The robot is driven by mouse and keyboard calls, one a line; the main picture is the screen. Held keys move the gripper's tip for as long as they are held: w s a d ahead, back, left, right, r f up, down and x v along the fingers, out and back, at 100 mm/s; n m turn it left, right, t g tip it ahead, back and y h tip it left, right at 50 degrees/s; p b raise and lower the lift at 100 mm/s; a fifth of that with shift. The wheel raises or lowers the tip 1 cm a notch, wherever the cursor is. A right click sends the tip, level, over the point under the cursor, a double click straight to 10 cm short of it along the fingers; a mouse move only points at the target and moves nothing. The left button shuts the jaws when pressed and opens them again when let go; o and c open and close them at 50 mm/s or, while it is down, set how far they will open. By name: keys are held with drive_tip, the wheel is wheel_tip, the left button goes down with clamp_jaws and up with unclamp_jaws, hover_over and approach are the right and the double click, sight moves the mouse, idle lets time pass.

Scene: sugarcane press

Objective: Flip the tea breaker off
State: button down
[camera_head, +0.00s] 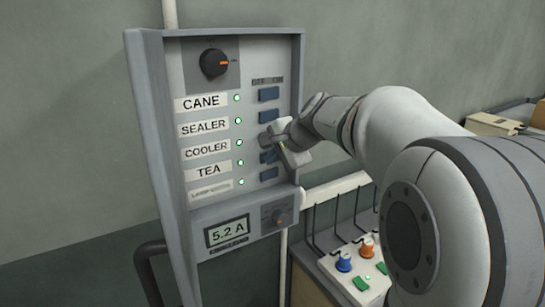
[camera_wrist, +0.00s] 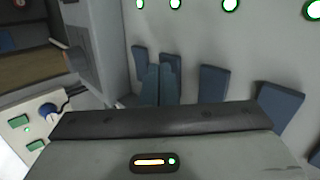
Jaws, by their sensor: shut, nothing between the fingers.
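The grey breaker panel (camera_head: 159,130) on the wall has a column of blue switches under OFF and ON marks. The TEA label (camera_head: 209,170) has a lit green light (camera_head: 240,163) beside it. The tea switch (camera_head: 267,157) is blue and partly covered by my gripper (camera_head: 281,151). In the wrist view my shut, empty fingers (camera_wrist: 158,72) are close together, between the bottom switch (camera_wrist: 138,62) and the tea switch (camera_wrist: 174,59), overlapping the latter. I cannot tell whether they touch it.
The CANE (camera_head: 201,104), SEALER (camera_head: 204,128) and COOLER (camera_head: 207,149) rows also have lit green lights. The cooler switch is mostly hidden by my gripper. A meter (camera_head: 227,231) reads 5.2 A. A white control box (camera_head: 345,268) with knobs stands below right.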

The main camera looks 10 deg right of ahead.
drive_tip(key=shift+w+a, duration=0.1)
drive_tip(key=shift+w, duration=0.05)
idle(0.4)
drive_tip(key=shift+d+b, duration=0.3)
drive_tip(key=shift+d, duration=0.45)
